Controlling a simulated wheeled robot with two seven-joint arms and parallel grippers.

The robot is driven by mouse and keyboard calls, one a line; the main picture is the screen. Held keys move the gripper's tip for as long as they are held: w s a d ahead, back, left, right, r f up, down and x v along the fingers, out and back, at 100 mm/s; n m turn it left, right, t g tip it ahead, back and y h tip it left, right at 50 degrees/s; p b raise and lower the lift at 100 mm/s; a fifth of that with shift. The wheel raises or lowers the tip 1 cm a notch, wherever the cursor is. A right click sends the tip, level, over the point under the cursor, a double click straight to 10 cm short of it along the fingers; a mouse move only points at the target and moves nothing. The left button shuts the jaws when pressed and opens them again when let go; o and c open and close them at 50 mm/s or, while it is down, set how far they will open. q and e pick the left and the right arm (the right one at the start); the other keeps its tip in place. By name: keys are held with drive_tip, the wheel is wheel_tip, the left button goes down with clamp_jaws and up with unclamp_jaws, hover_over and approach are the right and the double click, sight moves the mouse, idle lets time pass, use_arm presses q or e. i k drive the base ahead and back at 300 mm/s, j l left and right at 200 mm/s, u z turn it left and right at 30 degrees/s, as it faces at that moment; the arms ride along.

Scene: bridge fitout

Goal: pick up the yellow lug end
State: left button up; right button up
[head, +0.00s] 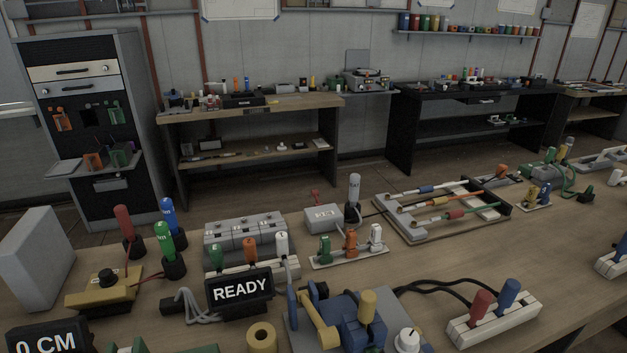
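I cannot make out for certain which thing is the yellow lug end. Yellow things in view are a lever-like yellow part (318,318) and an upright yellow cylinder (368,305) on a blue device (352,333) at the front centre. A yellow ring-shaped roll (262,338) lies to their left. A grey frame (415,234) holds several rods or cables with blue (427,189), orange (440,201) and green (455,213) sleeves; no yellow sleeve is clear there. Neither gripper shows.
A READY display (239,288) and a red-and-blue plug block (494,318) stand on the front bench. Coloured handles (163,238) and a grey box (36,258) are at left. Black cables cross the bench right of the blue device. Bare wood (400,263) shows at centre right.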

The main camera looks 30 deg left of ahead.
sight(366, 306)
drive_tip(key=j+u, duration=0.2)
drive_tip(key=u, duration=2)
drive_tip(key=z, duration=1.5)
drive_tip(key=l+u, duration=0.35)
drive_tip(key=l, duration=0.15)
drive_tip(key=k+l+u, duration=0.15)
drive_tip(key=l+u, duration=0.2)
drive_tip(key=l, duration=0.15)
